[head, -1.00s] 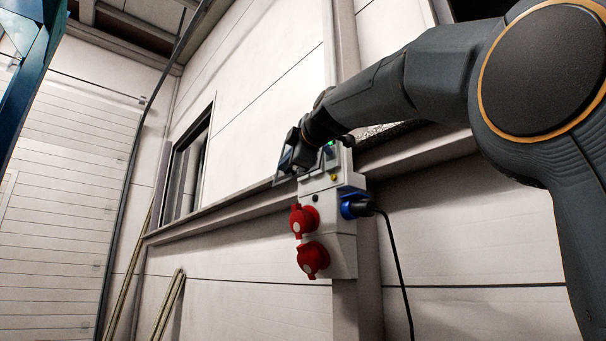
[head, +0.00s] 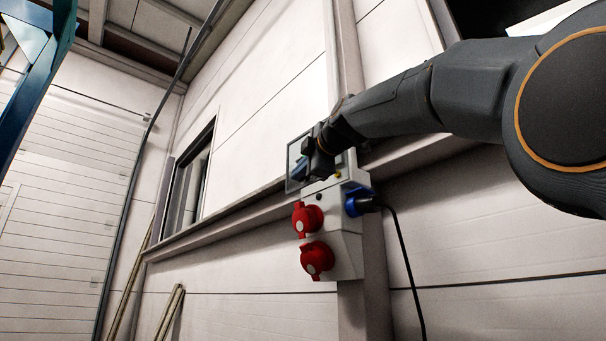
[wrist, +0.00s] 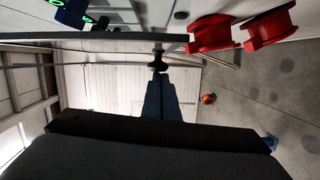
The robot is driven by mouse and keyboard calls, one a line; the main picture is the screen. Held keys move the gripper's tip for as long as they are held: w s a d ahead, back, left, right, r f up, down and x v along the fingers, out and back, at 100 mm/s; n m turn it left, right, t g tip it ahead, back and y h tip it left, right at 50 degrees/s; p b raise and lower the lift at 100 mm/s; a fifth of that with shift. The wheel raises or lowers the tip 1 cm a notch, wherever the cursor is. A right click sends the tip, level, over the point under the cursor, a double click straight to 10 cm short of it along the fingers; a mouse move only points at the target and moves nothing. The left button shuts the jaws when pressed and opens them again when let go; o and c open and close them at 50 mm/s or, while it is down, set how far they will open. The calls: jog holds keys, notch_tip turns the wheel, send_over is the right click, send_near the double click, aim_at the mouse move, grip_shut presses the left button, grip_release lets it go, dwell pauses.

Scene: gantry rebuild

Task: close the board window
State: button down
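The grey board (head: 345,225) is fixed to a wall post, with red sockets on its front. Its window (head: 289,170) is a framed see-through pane on the upper part. In the wrist view the window (wrist: 95,45) shows nearly edge-on, standing out from the board face, with green-lit devices (wrist: 88,18) visible behind it. A small dark knob (wrist: 158,66) sticks out from the window. My gripper (wrist: 160,78) has its fingers together, with the tips right at the knob; whether they touch it I cannot tell. In the head view my gripper (head: 310,158) is in front of the window, partly hiding it.
Two red sockets (head: 307,218) jut out below the window. A blue plug (head: 358,204) with a black cable (head: 402,255) hangs at the board's right side. A wall ledge (head: 230,215) runs left of the board. The space in front is free.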

jog(key=shift+w+f, duration=0.1)
jog(key=s, duration=1.1)
jog(key=shift+s+d, duration=0.3)
jog(key=shift+s, duration=0.1)
